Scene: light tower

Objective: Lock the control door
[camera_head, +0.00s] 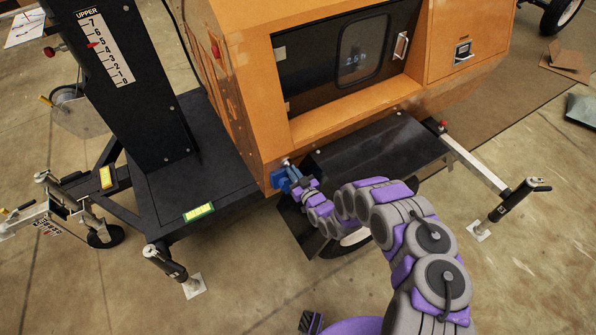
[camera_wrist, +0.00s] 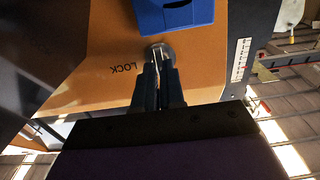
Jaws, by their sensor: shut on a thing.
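The orange housing (camera_head: 240,100) has a dark recessed panel with a windowed door (camera_head: 350,62), which looks closed and has a pale handle (camera_head: 401,45). My gripper (camera_head: 290,182) is at the housing's lower front corner, beside a blue part (camera_head: 279,181). In the wrist view, my gripper (camera_wrist: 158,78) is shut on a thin metal piece at a round metal lock (camera_wrist: 160,52), beside the word LOCK (camera_wrist: 124,68). The fingers hide most of this piece, and I cannot tell its turn. The blue part (camera_wrist: 176,16) is just above the lock in that view.
The black mast (camera_head: 120,80) with a number scale stands at left on a black base (camera_head: 205,190). Outriggers with feet stand at the front left (camera_head: 172,265) and right (camera_head: 510,200). A black fender (camera_head: 375,155) is right of my gripper. The front floor is mostly clear.

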